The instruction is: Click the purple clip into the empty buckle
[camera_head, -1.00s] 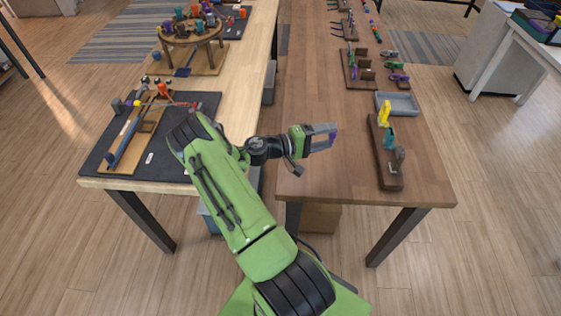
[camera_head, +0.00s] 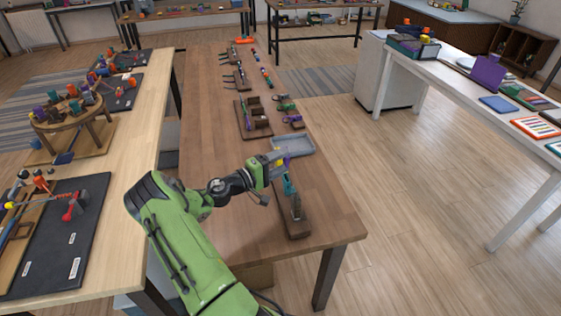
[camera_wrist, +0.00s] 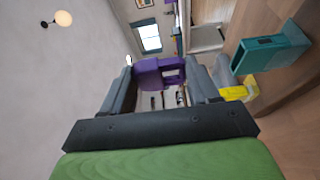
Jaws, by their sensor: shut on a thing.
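My gripper (camera_head: 278,160) is shut on the purple clip (camera_wrist: 158,74), which sits between the two grey fingers in the wrist view. In the head view the fingers hide most of the clip. A wooden stand (camera_head: 299,230) on the brown table carries a yellow piece, a teal buckle (camera_head: 289,186) and a grey piece (camera_head: 297,207) in a row. The gripper is at the stand's far end, over or beside the yellow piece. In the wrist view the teal buckle (camera_wrist: 272,50) and yellow piece (camera_wrist: 238,92) are right of the fingers. The teal buckle's opening looks empty.
A grey tray (camera_head: 293,147) lies just behind the stand. A wooden holder (camera_head: 254,118) and several coloured clips stand farther back. The table's front right corner is clear. A light wood table (camera_head: 130,190) with a black mat is at the left.

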